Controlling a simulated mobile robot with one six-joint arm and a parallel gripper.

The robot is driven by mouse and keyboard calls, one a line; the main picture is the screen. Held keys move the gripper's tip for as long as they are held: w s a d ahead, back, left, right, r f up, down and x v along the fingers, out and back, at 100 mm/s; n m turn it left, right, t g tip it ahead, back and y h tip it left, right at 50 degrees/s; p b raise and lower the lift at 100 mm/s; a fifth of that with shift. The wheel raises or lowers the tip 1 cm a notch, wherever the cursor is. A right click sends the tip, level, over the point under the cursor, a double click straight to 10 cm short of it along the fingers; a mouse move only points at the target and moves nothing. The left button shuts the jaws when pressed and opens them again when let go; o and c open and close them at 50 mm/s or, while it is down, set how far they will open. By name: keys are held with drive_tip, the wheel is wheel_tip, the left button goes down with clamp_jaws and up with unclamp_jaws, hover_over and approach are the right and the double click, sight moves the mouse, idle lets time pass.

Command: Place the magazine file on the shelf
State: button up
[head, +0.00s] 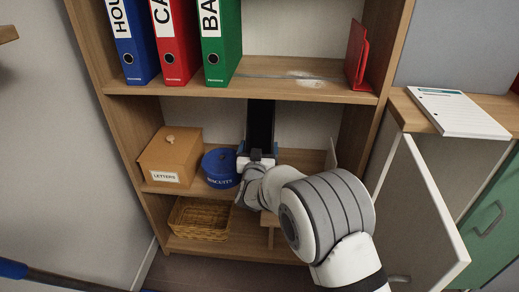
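The magazine file (261,120) is a tall, narrow black object, upright in the middle bay of the wooden shelf unit (225,197). Its top reaches close to the underside of the board above. My gripper (260,152) is in front of it, with blue fingertips on its left and right sides, and looks shut on it. My wrist and arm hide the file's lower part, so I cannot tell whether it touches the shelf board.
A wooden letters box (170,155) and a round blue biscuit tin (221,168) stand close on the left. A wicker basket (200,218) is below. Blue, red and green binders (222,45) and a red item (356,55) stand above. An open cabinet door (425,215) is at right.

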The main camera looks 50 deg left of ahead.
drive_tip(key=shift+o, duration=1.1)
drive_tip(key=p+v, duration=0.3)
drive_tip(key=v, duration=0.9)
drive_tip(key=shift+r, duration=0.25)
